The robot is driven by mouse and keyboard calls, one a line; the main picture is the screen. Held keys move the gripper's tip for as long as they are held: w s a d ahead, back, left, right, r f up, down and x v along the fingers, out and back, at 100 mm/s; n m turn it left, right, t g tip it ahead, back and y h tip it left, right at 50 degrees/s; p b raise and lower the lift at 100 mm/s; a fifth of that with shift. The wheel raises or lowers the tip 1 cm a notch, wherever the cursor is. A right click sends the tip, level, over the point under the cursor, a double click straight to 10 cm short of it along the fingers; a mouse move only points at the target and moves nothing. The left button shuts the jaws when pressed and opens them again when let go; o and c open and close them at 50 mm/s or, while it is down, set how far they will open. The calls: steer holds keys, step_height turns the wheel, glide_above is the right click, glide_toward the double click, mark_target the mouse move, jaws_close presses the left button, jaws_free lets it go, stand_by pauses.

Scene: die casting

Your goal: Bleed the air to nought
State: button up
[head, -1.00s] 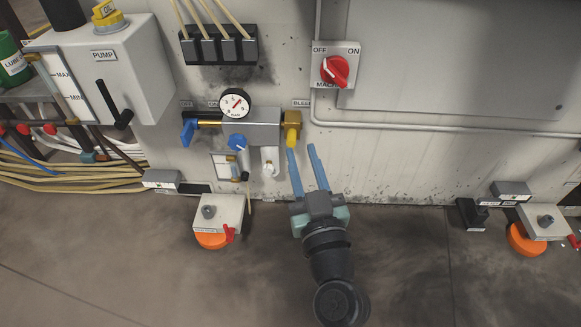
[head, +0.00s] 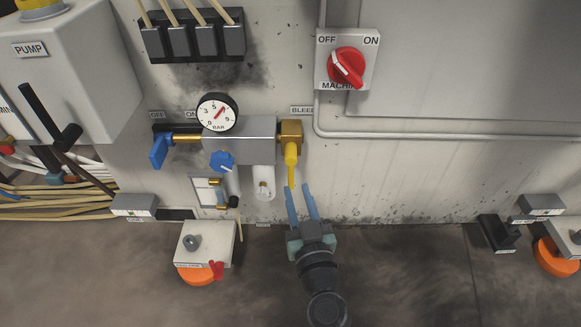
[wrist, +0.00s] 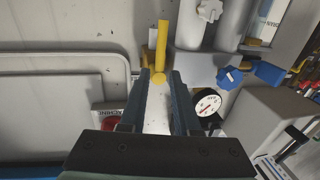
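The yellow bleed lever (head: 291,162) hangs straight down from its brass valve (head: 290,131) under the BLEED label (head: 302,110). My gripper (head: 298,188) is open and empty, its two blue fingers pointing up at the lever's lower end. In the wrist view the lever (wrist: 162,40) shows beyond my fingertips (wrist: 159,74), roughly between them; contact cannot be told. The round pressure gauge (head: 217,112) has its red needle pointing to the upper right, off nought. The blue supply handle (head: 159,151) points down at the left, below OFF and ON labels.
A blue knob (head: 222,161) and a clear bowl (head: 263,182) hang left of the lever. A red machine switch (head: 346,67) is above right. The wall right of the lever is clear.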

mark_target(291, 172)
steer(key=w, duration=0.2)
steer(key=w+a, duration=0.1)
steer(key=w, duration=0.2)
steer(key=w+b, duration=0.1)
steer(key=w, duration=0.1)
steer(key=shift+w+a, duration=0.25)
steer(key=shift+w, duration=0.1)
jaws_close()
stand_by(1.0)
